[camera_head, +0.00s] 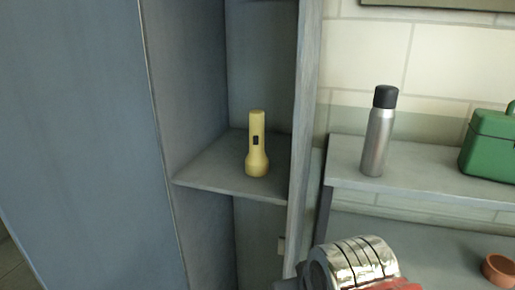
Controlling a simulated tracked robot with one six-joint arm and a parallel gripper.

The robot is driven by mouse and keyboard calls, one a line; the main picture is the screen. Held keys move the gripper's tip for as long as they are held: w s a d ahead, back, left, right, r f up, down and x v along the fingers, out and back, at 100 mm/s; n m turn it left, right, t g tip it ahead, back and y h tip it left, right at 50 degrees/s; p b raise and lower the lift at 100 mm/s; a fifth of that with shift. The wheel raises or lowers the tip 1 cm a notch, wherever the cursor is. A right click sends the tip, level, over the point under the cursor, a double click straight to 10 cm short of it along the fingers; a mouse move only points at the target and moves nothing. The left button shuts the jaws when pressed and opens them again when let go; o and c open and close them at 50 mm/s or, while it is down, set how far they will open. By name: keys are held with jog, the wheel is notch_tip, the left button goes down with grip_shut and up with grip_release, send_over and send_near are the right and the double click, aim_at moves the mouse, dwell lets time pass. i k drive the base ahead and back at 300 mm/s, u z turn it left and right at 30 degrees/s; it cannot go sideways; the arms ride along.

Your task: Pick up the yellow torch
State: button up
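The yellow torch (257,155) stands upright on a grey shelf (213,178) inside a tall narrow cabinet, its wide end down. A small dark switch shows on its side. Nothing touches it besides the shelf. Part of my arm may show at the bottom edge of the view, below and right of the torch, but my gripper's fingers are not in sight.
The cabinet's side panels (303,110) close in the torch on left and right. A blue-grey door or panel (70,130) fills the left. To the right, a shelf (345,178) holds a steel flask (377,140) and a green box (490,148). A brown ring-shaped pot (497,269) sits lower right.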

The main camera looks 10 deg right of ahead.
aim_at(256, 163)
jog(key=k, duration=1.35)
jog(key=u, duration=0.35)
jog(key=i, duration=0.9)
jog(key=u, duration=0.8)
jog(key=i, duration=0.35)
jog(key=u, duration=0.1)
